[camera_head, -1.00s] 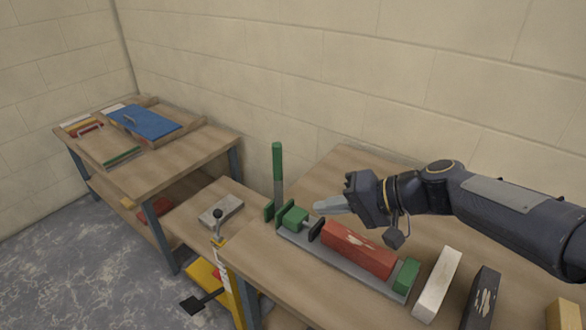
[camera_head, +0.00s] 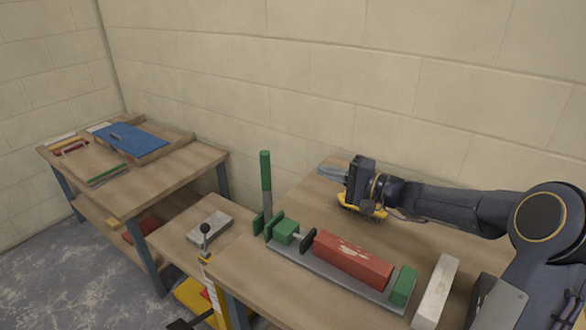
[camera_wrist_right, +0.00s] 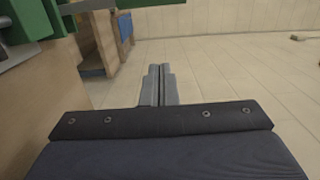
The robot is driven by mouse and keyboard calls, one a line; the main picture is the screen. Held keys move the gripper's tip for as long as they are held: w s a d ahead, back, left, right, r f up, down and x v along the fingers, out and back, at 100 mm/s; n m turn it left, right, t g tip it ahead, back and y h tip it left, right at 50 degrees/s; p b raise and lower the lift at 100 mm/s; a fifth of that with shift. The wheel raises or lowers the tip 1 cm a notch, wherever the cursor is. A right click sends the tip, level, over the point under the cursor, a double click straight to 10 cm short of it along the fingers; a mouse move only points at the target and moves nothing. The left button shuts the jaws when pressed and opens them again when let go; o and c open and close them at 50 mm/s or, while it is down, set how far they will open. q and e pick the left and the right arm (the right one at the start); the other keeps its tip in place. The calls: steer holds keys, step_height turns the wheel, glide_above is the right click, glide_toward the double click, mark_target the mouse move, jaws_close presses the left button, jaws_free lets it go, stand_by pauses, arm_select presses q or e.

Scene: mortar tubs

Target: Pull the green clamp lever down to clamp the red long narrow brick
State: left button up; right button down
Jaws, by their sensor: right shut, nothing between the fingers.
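The green clamp lever (camera_head: 266,180) stands upright at the left end of the grey clamp base (camera_head: 330,275). The red long narrow brick (camera_head: 352,260) lies on the base between the black pad (camera_head: 308,239) and the green end block (camera_head: 402,286). Whether the pad touches the brick is hard to tell. My right gripper (camera_head: 328,173) is shut and empty, to the right of the lever near the wall, apart from it. Its shut fingers also show in the right wrist view (camera_wrist_right: 159,86), with green clamp parts (camera_wrist_right: 28,20) at upper left. My left gripper is not seen.
A white brick (camera_head: 436,291) lies right of the clamp. A yellow and black object (camera_head: 362,206) is on the table below my right wrist. A lower bench with a grey block (camera_head: 210,226) and a table with a blue board (camera_head: 130,140) stand left.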

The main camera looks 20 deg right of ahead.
mark_target(267, 189)
steer(key=w+a+p, duration=0.2)
steer(key=w+a, duration=0.3)
steer(key=a, duration=0.5)
steer(key=shift+a, duration=0.15)
